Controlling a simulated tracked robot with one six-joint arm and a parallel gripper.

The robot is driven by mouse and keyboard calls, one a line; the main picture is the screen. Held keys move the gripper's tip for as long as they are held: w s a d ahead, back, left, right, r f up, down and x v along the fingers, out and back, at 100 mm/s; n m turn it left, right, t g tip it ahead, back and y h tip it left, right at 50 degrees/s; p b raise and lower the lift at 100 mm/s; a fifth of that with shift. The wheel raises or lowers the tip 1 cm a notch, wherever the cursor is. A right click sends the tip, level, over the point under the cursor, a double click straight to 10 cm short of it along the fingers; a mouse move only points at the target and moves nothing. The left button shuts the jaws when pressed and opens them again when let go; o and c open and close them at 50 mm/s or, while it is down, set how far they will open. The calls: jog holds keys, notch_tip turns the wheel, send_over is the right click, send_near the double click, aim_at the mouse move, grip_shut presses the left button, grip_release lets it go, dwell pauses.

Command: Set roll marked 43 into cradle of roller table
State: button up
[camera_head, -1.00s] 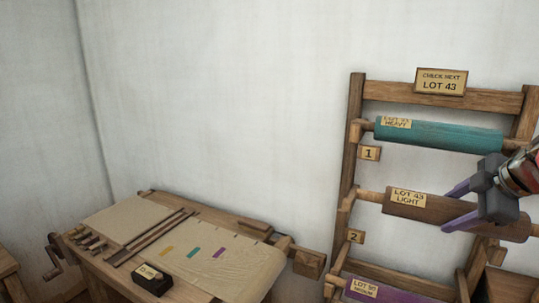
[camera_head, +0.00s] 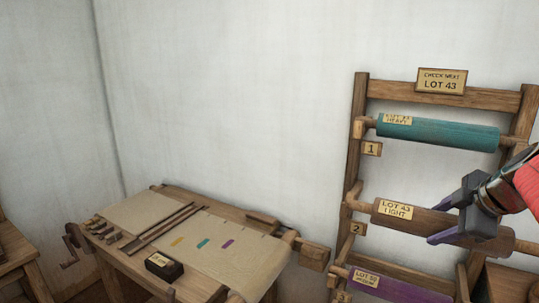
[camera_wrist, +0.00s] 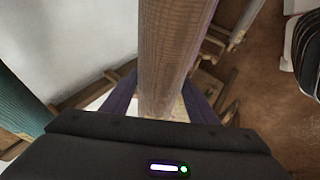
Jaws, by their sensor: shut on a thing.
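The brown roll (camera_head: 415,217) has a label reading LOT 43 LIGHT. My gripper (camera_head: 443,220) is shut on it, its purple fingers either side, right of the label. In the head view the roll lies roughly level before the middle of the rack, its bare core ends showing. In the wrist view the roll (camera_wrist: 172,50) runs between the fingers. Whether it still touches the rack's supports is unclear. I cannot make out a cradle for certain.
The rack (camera_head: 361,100) holds a teal roll (camera_head: 450,132) above and a purple roll (camera_head: 400,287) below. Its top sign (camera_head: 442,81) reads CHECK NEXT LOT 43. A small dark block (camera_head: 164,266) and a crank (camera_head: 72,242) are at the table. A pale wall stands behind.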

jog(key=w+a+f, duration=0.7)
jog(key=a+f, duration=0.4)
jog(key=a, duration=0.2)
jog(key=w+a+f, duration=0.7)
jog(key=a+f, duration=0.4)
jog(key=a, duration=0.3)
jog(key=shift+w, duration=0.1)
jog(key=s+f, duration=0.5)
jog(key=f, duration=0.1)
jog(key=shift+s+a+f, duration=0.15)
jog(key=shift+a, duration=0.05)
notch_tip(320, 180, up, 14)
notch_tip(320, 180, down, 14)
dwell(0.4)
